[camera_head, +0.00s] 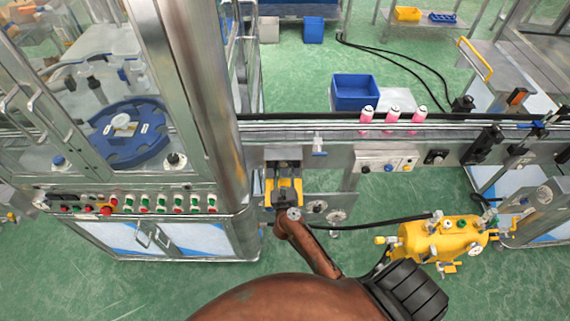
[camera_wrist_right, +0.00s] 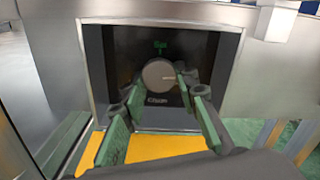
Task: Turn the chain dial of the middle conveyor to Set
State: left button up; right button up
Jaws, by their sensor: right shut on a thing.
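The chain dial (camera_wrist_right: 158,74) is a round grey knob on a dark panel (camera_wrist_right: 208,50) in the right wrist view. Small green lettering stands above it, too blurred to read surely, and a pale label below. A light mark on the knob seems to point right. My right gripper (camera_wrist_right: 160,88) has its green-padded fingers on either side of the knob, shut on it. In the head view my right gripper (camera_head: 284,184) reaches into the recessed dark box under the conveyor (camera_head: 340,131), hiding the dial. My left gripper is not in view.
A yellow surface (camera_wrist_right: 150,149) lies below the panel, close under the fingers. Metal walls flank the box. Right of it are a black hose and a yellow tank unit (camera_head: 440,240). A glass-doored machine (camera_head: 130,130) stands left. Pink-and-white cans (camera_head: 392,115) stand on the conveyor.

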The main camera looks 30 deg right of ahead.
jog(key=n+p, duration=0.5)
jog(key=shift+r+n+p, duration=0.3)
jog(key=n+p, duration=0.2)
jog(key=shift+n, duration=0.4)
jog(key=n+p, duration=0.3)
jog(key=n, duration=0.1)
jog(key=shift+n+p, duration=0.95)
jog(key=shift+n, duration=1.15)
jog(key=o, duration=1)
jog(key=shift+c, duration=0.2)
jog(key=shift+o, duration=0.9)
jog(key=shift+d, duration=0.1)
jog(key=shift+f, duration=0.1)
